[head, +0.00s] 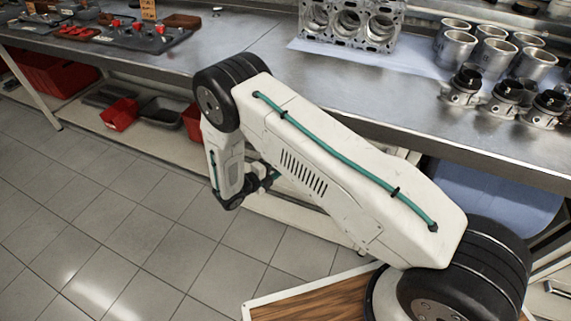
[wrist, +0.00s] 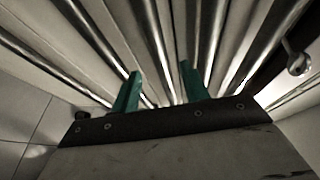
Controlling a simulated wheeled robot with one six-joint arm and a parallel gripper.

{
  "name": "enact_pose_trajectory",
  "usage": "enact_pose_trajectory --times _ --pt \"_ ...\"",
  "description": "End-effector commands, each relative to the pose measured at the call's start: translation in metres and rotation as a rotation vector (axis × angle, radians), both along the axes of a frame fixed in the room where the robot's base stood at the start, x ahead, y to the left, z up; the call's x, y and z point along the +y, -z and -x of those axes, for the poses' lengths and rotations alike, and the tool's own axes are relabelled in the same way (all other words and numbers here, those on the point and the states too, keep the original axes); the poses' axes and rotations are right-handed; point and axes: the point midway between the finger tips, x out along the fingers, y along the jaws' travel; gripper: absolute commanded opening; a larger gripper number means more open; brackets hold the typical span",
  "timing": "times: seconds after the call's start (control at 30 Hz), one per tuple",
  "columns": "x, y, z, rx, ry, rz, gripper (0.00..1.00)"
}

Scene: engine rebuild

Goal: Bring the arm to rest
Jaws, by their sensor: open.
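My arm is folded in front of the workbench (head: 260,52) in the head view, with the elbow near the bench's front edge and the forearm hanging down. My gripper is mostly hidden behind my arm there. In the wrist view my gripper (wrist: 160,70) shows two teal fingers standing apart with nothing between them. Beyond the fingers are pale panels with shiny metal strips (wrist: 155,40); I cannot tell whether the fingertips touch them.
On the bench stand an engine block (head: 350,24), several metal cylinders (head: 456,46) and several pistons (head: 463,88). A tool tray (head: 128,34) lies at the left. Red bins (head: 121,113) sit on the lower shelf. The tiled floor (head: 100,215) at left is clear.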

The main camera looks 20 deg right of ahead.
Motion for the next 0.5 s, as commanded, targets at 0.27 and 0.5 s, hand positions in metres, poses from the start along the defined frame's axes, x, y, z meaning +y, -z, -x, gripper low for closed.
enact_pose_trajectory --times 0.27,0.5 --pt "0.0079 -0.0018 0.0045 0.0 0.001 0.0 0.45" --pt "0.0078 -0.0018 0.0043 0.0 0.001 0.0 0.45"
